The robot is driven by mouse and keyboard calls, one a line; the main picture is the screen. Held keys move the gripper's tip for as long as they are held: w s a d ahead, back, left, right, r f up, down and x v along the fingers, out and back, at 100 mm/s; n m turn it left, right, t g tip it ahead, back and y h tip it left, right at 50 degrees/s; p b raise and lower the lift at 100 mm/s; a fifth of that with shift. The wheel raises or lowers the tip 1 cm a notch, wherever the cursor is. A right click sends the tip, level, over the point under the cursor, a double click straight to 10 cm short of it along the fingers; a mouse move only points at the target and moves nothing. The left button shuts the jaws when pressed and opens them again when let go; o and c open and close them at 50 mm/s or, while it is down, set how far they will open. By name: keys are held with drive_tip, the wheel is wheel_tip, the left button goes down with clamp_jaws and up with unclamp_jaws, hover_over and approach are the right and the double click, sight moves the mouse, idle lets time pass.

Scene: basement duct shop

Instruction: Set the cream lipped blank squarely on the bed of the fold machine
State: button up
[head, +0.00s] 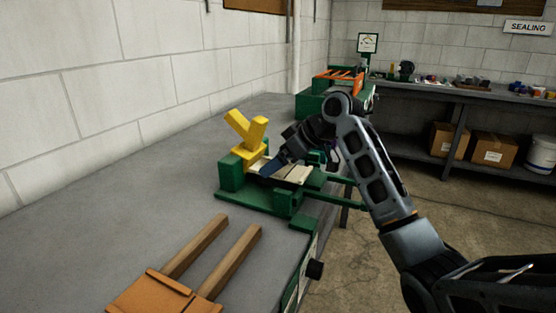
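The fold machine (262,205) is a green frame on the grey bench, with a yellow V-shaped part standing at its back left. The cream blank (296,174) shows at bed height between the machine's green blocks, partly covered by my gripper. I cannot tell whether it rests flat on the bed or is held just above it, nor whether it is square. My gripper (274,165) reaches in from the right, low over the bed and at the blank. Its fingertips are small and dark here, so its grip is unclear.
A wooden piece with two prongs (205,268) lies on the near bench. A green and orange machine (340,82) stands farther back. Green rods (335,205) stick out over the bench's right edge. The bench left of the fold machine is clear.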

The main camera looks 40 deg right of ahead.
drive_tip(key=shift+r, duration=0.15)
drive_tip(key=v, duration=1.2)
idle(0.3)
